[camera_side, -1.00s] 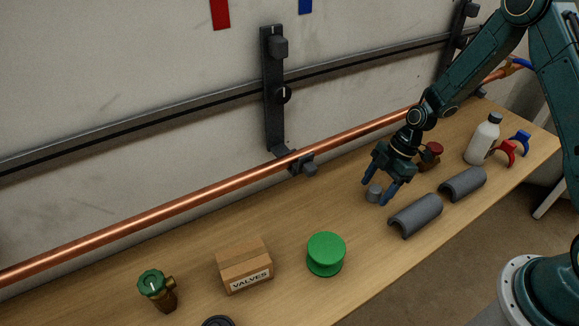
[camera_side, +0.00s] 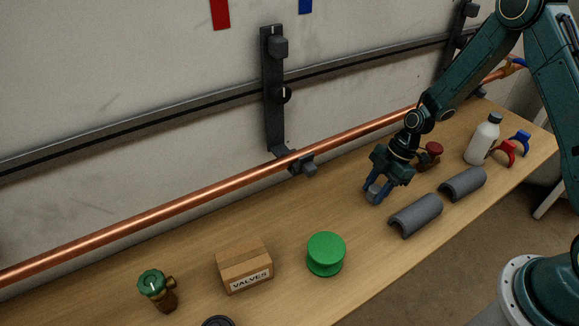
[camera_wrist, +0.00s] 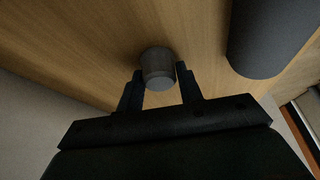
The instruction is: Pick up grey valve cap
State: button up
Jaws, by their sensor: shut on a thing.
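The grey valve cap (camera_side: 375,191) is a small grey cylinder on the wooden bench, between the fingers of my gripper (camera_side: 376,194). In the wrist view the cap (camera_wrist: 157,66) shows upright between the two dark fingertips of my gripper (camera_wrist: 160,80). The fingers are shut on its sides. I cannot tell any gap between the cap and the bench top.
Two grey half-pipe shells (camera_side: 416,215) (camera_side: 463,184) lie close by on the right. A green spool (camera_side: 326,254) and a VALVES box (camera_side: 244,266) stand to the left. A copper pipe (camera_side: 230,188) runs along the wall.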

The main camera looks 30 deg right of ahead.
aim_at(376, 188)
jog(key=shift+r, duration=0.2)
notch_tip(376, 188, up, 20)
jog(key=shift+f, duration=0.15)
dwell(0.7)
dwell(0.5)
